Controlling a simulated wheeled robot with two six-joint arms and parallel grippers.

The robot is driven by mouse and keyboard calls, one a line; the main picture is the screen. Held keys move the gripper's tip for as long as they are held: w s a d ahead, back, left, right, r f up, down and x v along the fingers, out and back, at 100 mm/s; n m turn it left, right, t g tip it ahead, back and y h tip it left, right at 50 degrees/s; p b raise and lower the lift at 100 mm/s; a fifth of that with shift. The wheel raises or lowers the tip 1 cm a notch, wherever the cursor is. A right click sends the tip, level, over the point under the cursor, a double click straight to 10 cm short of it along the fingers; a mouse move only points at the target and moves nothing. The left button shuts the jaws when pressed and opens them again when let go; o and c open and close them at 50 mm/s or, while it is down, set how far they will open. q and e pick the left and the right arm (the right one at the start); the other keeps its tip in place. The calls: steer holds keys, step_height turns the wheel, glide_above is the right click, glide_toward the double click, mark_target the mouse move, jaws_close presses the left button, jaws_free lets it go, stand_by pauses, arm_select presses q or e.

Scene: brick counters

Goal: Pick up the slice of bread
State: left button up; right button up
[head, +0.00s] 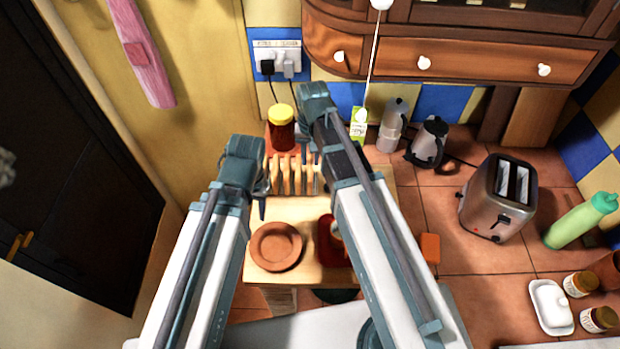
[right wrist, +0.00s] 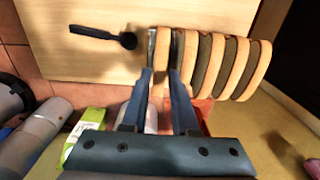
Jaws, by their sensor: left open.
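Several slices of bread stand upright in a row on the wooden board; in the head view they show (head: 282,176) between my two arms. In the right wrist view the leftmost bread slice (right wrist: 162,48) lies between the fingertips of my right gripper (right wrist: 163,66), with one finger on each side. Whether the fingers press on it is unclear. In the head view my right gripper (head: 308,150) points down at the right end of the row, partly hidden by its arm. My left gripper (head: 263,198) is open and empty, left of the row and above the board.
A terracotta plate (head: 276,247) lies on the board (head: 300,212). A yellow-lidded jar (head: 282,128) stands behind the bread. Counter tiles (head: 455,262) below the toaster are clear.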

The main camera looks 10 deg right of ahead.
mark_target(310, 163)
arm_select(q)
step_height(310, 163, down, 3)
steer(key=shift+f+b, duration=0.1)
steer(key=shift+b, duration=1)
arm_select(e)
step_height(310, 163, down, 3)
steer(key=shift+f, duration=0.15)
jaws_close()
arm_select(q)
steer(key=shift+r, duration=0.25)
arm_select(e)
steer(key=shift+r, duration=0.3)
arm_select(q)
step_height(310, 163, up, 18)
steer(key=p, duration=1.8)
steer(key=shift+f, duration=0.15)
arm_select(e)
step_height(310, 163, up, 18)
steer(key=shift+f, duration=0.15)
